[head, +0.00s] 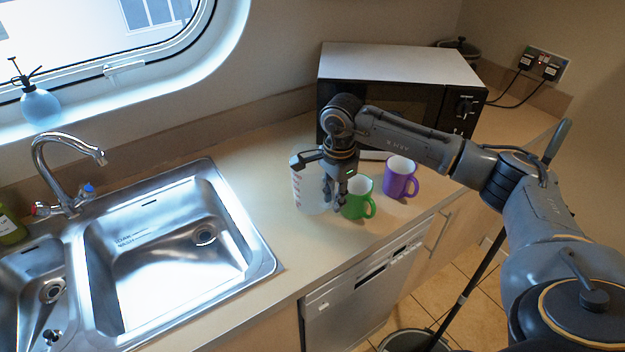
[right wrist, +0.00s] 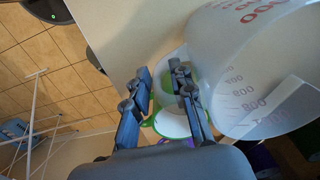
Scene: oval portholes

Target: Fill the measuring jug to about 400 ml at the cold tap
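The measuring jug (head: 308,190), translucent white with red marks, stands on the counter right of the sink; it fills the upper right of the right wrist view (right wrist: 262,60). My right gripper (head: 338,198) points down at the jug's right side. In the wrist view its fingers (right wrist: 162,85) are apart, with the pale jug handle (right wrist: 166,62) at the right finger; firm contact cannot be told. The tap (head: 62,160) arches over the sink, with a blue-marked knob (head: 88,190) and a red-marked knob (head: 40,209). My left gripper is out of view.
A green mug (head: 357,200) stands close beside my right gripper, and a purple mug (head: 403,178) farther right. A microwave (head: 400,66) is behind. The steel sink basin (head: 165,255) is empty. Counter between sink and jug is clear. A spray bottle (head: 40,105) stands on the sill.

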